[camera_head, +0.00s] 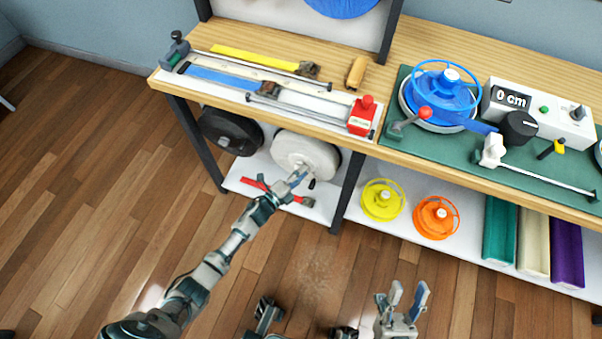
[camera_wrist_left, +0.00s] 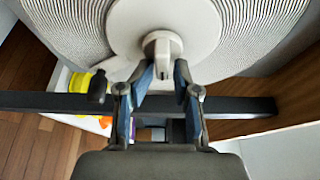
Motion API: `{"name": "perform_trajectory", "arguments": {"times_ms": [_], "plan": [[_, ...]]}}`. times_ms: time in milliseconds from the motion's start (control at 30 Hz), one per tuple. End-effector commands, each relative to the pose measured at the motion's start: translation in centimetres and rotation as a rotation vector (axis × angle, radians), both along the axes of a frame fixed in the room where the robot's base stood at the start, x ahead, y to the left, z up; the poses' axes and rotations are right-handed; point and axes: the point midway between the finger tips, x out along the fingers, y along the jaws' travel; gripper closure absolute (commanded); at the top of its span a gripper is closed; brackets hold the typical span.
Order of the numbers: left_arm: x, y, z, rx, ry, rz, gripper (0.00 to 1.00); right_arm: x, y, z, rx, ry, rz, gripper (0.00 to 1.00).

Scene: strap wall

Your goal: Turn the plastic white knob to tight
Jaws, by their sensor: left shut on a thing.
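The white knob (camera_wrist_left: 162,45) sits at the centre of a large white strap roll (camera_wrist_left: 262,28) in the left wrist view. In the head view the roll (camera_head: 304,150) hangs under the workbench, and my gripper partly covers its hub. My left gripper (camera_wrist_left: 164,72) has its blue-padded fingers on either side of the knob's lower part and is shut on it. It also shows in the head view (camera_head: 297,178). My right gripper (camera_head: 408,298) is open and empty, low over the floor, away from the bench.
A black roll (camera_head: 231,131) hangs left of the white one. A red-handled tool (camera_head: 278,194) lies on the lower shelf. A black table leg (camera_head: 347,190) stands right of the white roll. Yellow (camera_head: 382,199) and orange (camera_head: 436,216) reels stand on the right shelf.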

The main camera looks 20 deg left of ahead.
Motion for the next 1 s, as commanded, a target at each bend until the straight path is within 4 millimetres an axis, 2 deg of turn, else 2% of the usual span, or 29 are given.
{"name": "perform_trajectory", "arguments": {"times_ms": [33,400,433,467,867,1000], "plan": [[0.5,0.6,0.6,0.005,-0.008,0.012,1.0,0.0,0.0,0.1,-0.002,0.002,0.0,0.6],[0.5,0.6,0.6,0.008,-0.007,0.013,1.0,0.2,0.0,0.0,-0.003,0.006,0.0,0.6],[0.5,0.6,0.6,0.008,-0.007,0.013,0.65,0.2,0.0,0.0,-0.003,0.006,0.0,0.6],[0.5,0.6,0.6,0.008,-0.007,0.013,0.62,0.2,0.0,0.0,-0.003,0.006,0.0,0.6],[0.2,0.7,0.5,0.007,-0.007,0.011,0.62,0.0,0.1,0.1,-0.001,0.004,0.0,0.6],[-1.3,1.2,0.3,0.009,-0.004,0.009,0.62,0.0,0.1,0.1,-0.001,0.004,0.0,0.6]]}}
